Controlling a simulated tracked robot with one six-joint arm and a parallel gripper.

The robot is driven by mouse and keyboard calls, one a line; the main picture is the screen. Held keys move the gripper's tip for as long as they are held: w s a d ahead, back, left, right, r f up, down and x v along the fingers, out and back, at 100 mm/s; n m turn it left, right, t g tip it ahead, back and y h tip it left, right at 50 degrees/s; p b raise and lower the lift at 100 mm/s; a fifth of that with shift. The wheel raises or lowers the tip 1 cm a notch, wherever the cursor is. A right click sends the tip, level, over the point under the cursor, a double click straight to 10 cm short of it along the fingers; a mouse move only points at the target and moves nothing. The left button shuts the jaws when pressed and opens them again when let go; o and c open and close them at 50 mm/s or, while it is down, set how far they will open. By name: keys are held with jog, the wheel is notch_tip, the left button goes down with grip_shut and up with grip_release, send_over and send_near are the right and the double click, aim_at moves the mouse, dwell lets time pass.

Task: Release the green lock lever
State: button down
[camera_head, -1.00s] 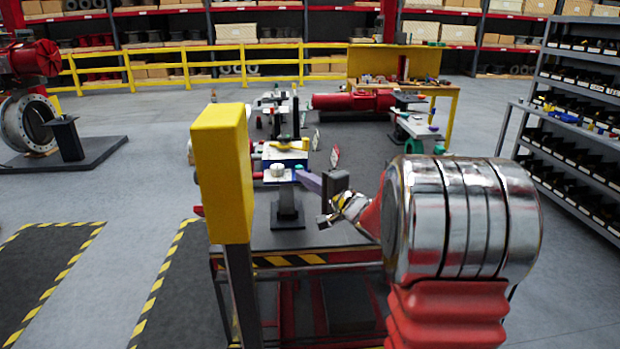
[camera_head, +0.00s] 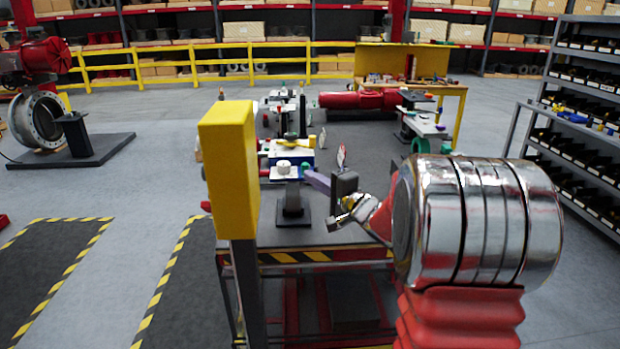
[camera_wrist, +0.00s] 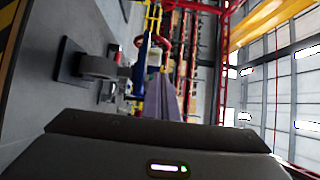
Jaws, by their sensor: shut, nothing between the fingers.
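My gripper (camera_head: 308,176) is shut and empty. Its purple-grey fingers point left over the near end of the workbench, close to a grey stand with a white round knob (camera_head: 284,167). The fingers also show in the wrist view (camera_wrist: 167,98), with the stand's round grey part (camera_wrist: 97,67) to their left. A green part (camera_head: 420,147) shows on the right side of the bench, behind my arm. A tiny green bit (camera_head: 304,168) shows just beyond my fingertips. I cannot tell which is the lock lever. Contact with the fingers cannot be made out.
A tall yellow box on a post (camera_head: 229,170) stands left of the bench front. The dark workbench (camera_head: 347,140) carries several fixtures and a red actuator (camera_head: 358,100). A grey shelf rack (camera_head: 585,130) stands at right. Floor at left is open between hatched mats.

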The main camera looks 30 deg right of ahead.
jog(key=s+a, duration=0.3)
jog(key=s, duration=0.7)
jog(key=shift+s+a, duration=0.3)
jog(key=shift+s, duration=0.1)
